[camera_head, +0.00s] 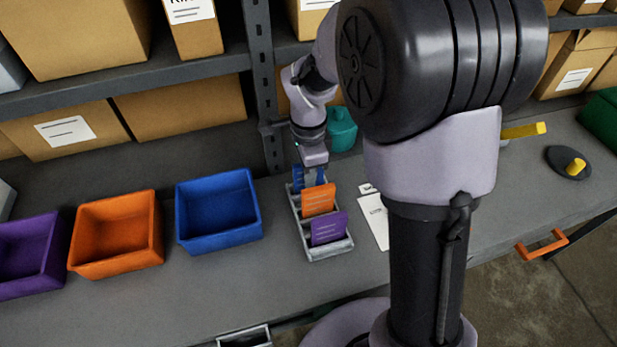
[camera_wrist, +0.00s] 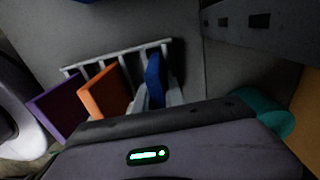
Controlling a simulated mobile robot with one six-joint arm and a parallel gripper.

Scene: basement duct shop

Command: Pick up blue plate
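The blue plate (camera_head: 297,181) stands in the far slot of a grey slotted rack (camera_head: 331,251) on the bench. In the wrist view the blue plate (camera_wrist: 153,72) leans slightly between my fingers. My gripper (camera_head: 310,177) is lowered over it from above, a finger covering the plate's middle in the head view. In the wrist view, my gripper's (camera_wrist: 158,96) grey fingertips lie on both sides of the plate; whether they press on it is unclear. An orange plate (camera_head: 318,200) and a purple plate (camera_head: 328,228) stand in nearer slots.
Purple (camera_head: 28,258), orange (camera_head: 117,236) and blue (camera_head: 219,211) bins stand left of the rack. A teal container (camera_head: 341,130) sits behind it, a white paper (camera_head: 375,219) to its right. Shelves with cardboard boxes (camera_head: 180,105) rise behind.

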